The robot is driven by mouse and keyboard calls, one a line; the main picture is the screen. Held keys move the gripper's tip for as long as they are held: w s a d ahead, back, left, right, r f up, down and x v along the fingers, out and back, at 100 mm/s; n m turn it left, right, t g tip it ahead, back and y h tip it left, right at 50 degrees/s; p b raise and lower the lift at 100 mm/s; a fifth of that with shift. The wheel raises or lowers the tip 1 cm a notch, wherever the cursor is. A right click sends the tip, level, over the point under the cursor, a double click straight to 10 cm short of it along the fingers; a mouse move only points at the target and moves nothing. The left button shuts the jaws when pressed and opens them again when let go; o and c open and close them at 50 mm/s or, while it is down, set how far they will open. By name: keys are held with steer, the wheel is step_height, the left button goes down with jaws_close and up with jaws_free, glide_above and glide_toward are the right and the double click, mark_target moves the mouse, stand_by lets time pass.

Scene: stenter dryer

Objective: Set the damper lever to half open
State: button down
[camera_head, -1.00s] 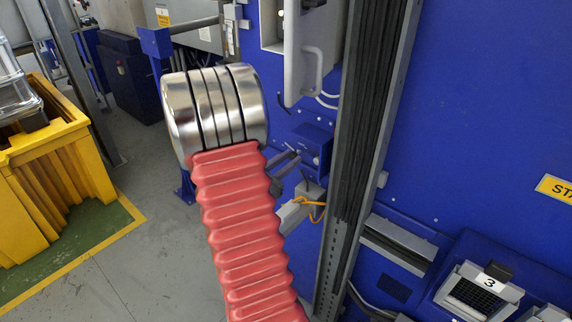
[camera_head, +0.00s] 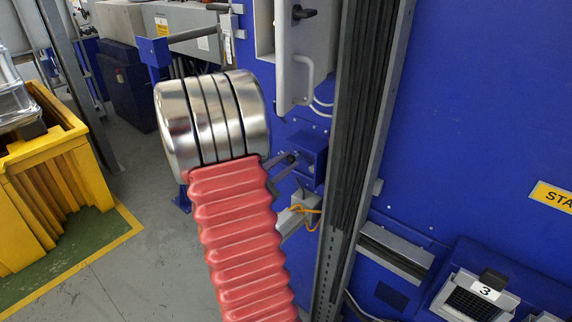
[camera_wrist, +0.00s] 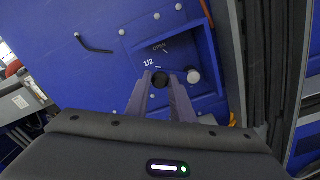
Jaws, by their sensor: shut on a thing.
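The damper lever shows in the wrist view as a dark round knob (camera_wrist: 160,79) in a recessed blue panel (camera_wrist: 172,56). The panel carries a white "OPEN" mark and, lower, a "1/2" mark. The knob lies just below the "1/2" mark's short line. My gripper (camera_wrist: 161,84) is shut on this knob, one finger on each side. The lever's shaft is hidden behind the knob and fingers. In the head view the blue damper box (camera_head: 311,153) stands right of my arm, and my fingers reach its front; the lever is hard to make out there.
A pale round knob (camera_wrist: 193,77) sits close to the right of my fingers. A black cable column (camera_head: 362,120) stands right of the damper box. A grey cabinet door with a handle (camera_head: 303,80) hangs above it. A yellow bin (camera_head: 40,165) stands at left.

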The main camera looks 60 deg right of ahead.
steer(key=shift+r, duration=0.1)
steer(key=c, duration=1.5)
jaws_free()
steer(key=shift+c, duration=0.2)
steer(key=shift+a, duration=0.15)
steer(key=v, duration=1.3)
steer(key=shift+a, duration=0.3)
steer(key=shift+w+f, duration=0.1)
steer(key=shift+f, duration=0.1)
